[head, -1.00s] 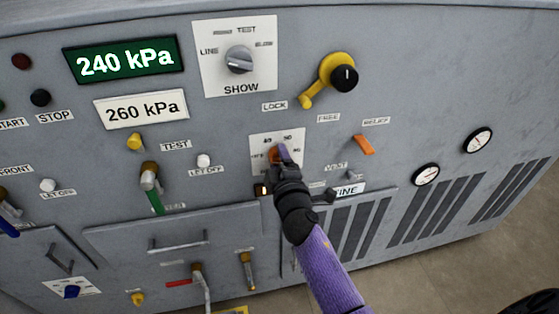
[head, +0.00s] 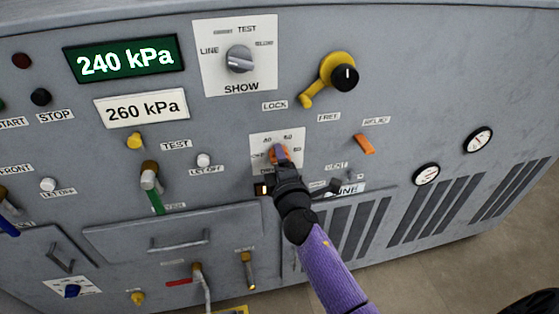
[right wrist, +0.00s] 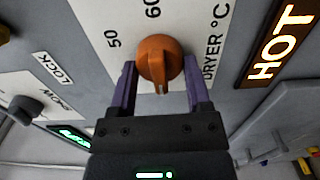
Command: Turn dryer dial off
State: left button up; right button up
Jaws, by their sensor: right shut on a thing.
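The dryer dial (head: 273,157) is an orange knob on a white plate marked with numbers, at the middle of the grey panel. My right gripper (head: 281,155) is shut on it, and the arm comes up from below. In the right wrist view the orange dial (right wrist: 160,58) sits between the two purple fingers, one on each side. The plate there shows "50", "60" and "DRYER °C", turned sideways. The gripper hides the lower part of the plate, and I cannot tell exactly which mark the dial points at. My left gripper is out of view.
A lit "HOT" sign (right wrist: 283,42) is beside the dial plate. A yellow and black lever (head: 338,72) is above right, an orange relief lever (head: 364,144) to the right. A grey selector (head: 240,59) is above. A dark handle (head: 326,189) is close below right.

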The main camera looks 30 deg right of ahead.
jog(key=o, duration=1.3)
jog(key=shift+c, duration=0.2)
jog(key=shift+s, duration=0.1)
jog(key=v, duration=0.9)
jog(key=shift+s+p, duration=0.35)
jog(key=shift+p, duration=0.05)
jog(key=shift+a, duration=0.1)
jog(key=shift+s+f, duration=0.1)
